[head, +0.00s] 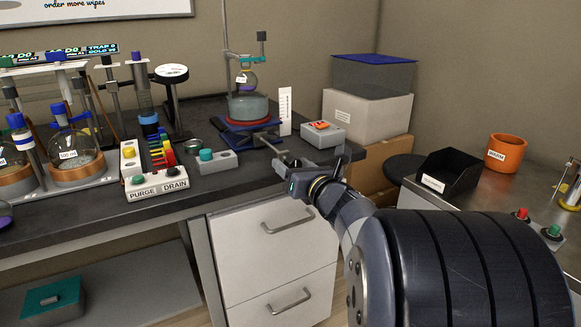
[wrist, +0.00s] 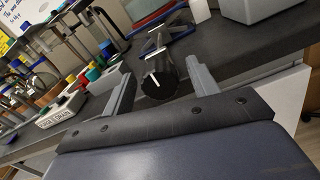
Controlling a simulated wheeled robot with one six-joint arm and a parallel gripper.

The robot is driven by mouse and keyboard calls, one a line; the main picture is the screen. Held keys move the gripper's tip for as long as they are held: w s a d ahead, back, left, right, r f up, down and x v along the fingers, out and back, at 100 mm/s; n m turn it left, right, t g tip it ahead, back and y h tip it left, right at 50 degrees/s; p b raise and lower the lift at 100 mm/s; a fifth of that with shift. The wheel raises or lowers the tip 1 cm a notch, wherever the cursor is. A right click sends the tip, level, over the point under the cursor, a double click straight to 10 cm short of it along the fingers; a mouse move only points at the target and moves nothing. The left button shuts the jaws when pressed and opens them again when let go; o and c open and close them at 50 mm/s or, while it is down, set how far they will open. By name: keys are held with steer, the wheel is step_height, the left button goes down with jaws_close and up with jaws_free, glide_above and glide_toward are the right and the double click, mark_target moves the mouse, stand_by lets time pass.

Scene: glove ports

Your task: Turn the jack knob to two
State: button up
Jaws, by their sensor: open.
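The lab jack (head: 246,132) stands on the dark bench, with blue plates and a red-rimmed vessel and flask on top. A rod runs from its front toward my gripper (head: 308,161). In the wrist view the round black jack knob (wrist: 158,76) ends this rod and bears a white pointer line. My gripper (wrist: 161,77) is open, with one finger on each side of the knob. Gaps show between the knob and both fingers in this view; I cannot tell their depth. In the head view my gripper largely hides the knob. A white scale card (head: 285,108) stands beside the jack; its marks are too small to read.
A grey box with an orange-red top (head: 323,134) stands right of the jack. A grey block with a teal button (head: 212,160) and the purge/drain box (head: 157,186) stand to the left. Drawers (head: 277,245) lie below the bench edge.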

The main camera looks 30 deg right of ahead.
steer(key=shift+c, duration=0.6)
steer(key=c, duration=0.9)
steer(key=shift+o, duration=0.2)
steer(key=shift+m, duration=0.3)
